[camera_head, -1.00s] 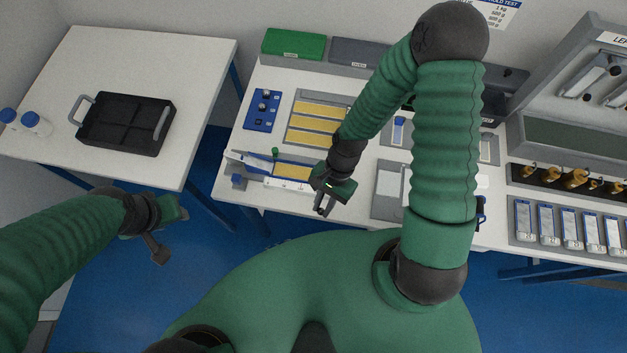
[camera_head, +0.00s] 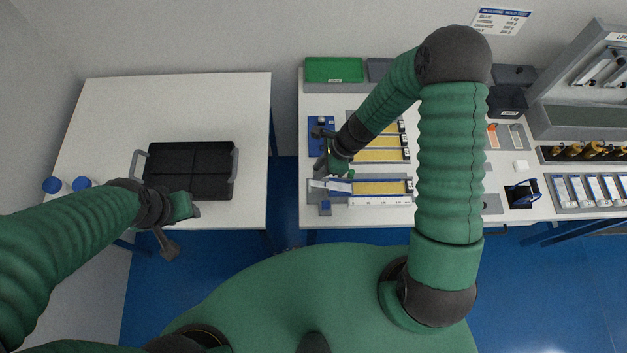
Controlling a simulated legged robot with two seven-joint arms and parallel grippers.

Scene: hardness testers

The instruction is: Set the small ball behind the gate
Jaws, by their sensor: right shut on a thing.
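The ramp track (camera_head: 380,188), blue-edged with a yellow strip and a white scale on its front, lies near the bench's front edge. A green knob (camera_head: 351,174) stands near its left part, by a blue-and-white piece that looks like the gate (camera_head: 338,186). My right gripper (camera_head: 322,163) is shut just above the track's left end, beside the blue plate (camera_head: 318,144). What it grips, apparently the small ball, is too small and hidden to make out. One pale ball (camera_head: 322,120) shows on the plate. My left gripper (camera_head: 181,228) hangs in front of the left table; its jaws are unclear.
A black divided tray (camera_head: 190,171) with grey handles stands on the left table. A green bin (camera_head: 333,69) is at the bench's back. Yellow strips (camera_head: 381,156) lie behind the track. A gap separates the two tables. Labelled blocks stand far right.

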